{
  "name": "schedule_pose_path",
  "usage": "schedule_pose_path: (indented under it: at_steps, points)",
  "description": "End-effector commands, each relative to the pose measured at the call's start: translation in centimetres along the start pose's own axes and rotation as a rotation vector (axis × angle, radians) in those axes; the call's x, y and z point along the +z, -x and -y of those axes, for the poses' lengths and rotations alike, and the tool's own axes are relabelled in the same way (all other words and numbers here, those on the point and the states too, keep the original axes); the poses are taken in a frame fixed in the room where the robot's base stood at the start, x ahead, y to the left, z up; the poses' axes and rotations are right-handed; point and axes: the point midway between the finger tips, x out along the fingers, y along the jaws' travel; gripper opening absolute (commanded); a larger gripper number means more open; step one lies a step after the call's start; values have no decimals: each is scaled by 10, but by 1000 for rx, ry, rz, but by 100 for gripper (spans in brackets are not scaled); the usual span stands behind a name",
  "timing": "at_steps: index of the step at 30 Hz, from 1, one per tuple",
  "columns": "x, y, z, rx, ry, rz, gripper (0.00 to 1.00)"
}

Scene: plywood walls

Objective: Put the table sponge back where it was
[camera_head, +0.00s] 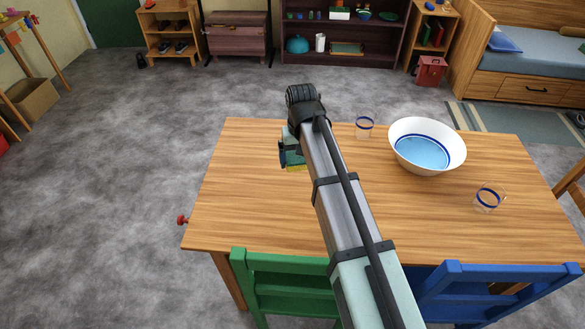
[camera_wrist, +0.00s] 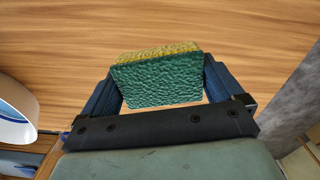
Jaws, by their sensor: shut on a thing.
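The table sponge (camera_wrist: 155,80) is green with a yellow layer, and it sits between the two blue fingers of my gripper (camera_wrist: 158,88) in the wrist view. My gripper is shut on it. In the head view my gripper (camera_head: 291,158) is over the left part of the wooden table (camera_head: 240,200), and a small part of the sponge (camera_head: 296,167) shows beside my arm. My arm hides most of the gripper there. I cannot tell whether the sponge touches the tabletop.
A white bowl (camera_head: 455,152) with a blue inside stands on the table's right half. One clear glass (camera_head: 364,128) is left of the bowl and another (camera_head: 488,198) is at the right. Green (camera_head: 285,262) and blue (camera_head: 500,280) chairs stand at the front edge. The table's left part is clear.

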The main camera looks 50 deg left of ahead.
Motion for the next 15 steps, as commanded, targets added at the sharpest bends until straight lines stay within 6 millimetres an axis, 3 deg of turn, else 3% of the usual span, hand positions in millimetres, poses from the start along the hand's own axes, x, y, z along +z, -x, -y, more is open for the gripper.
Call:
schedule_pose_path:
  at_steps: [1,3,9,15]
  points:
    - [-20,-3,7,0,-5,1,66]
    - [-37,-5,6,0,-30,1,66]
    - [-76,-3,7,0,-113,1,66]
    - [-84,-3,8,0,-224,1,66]
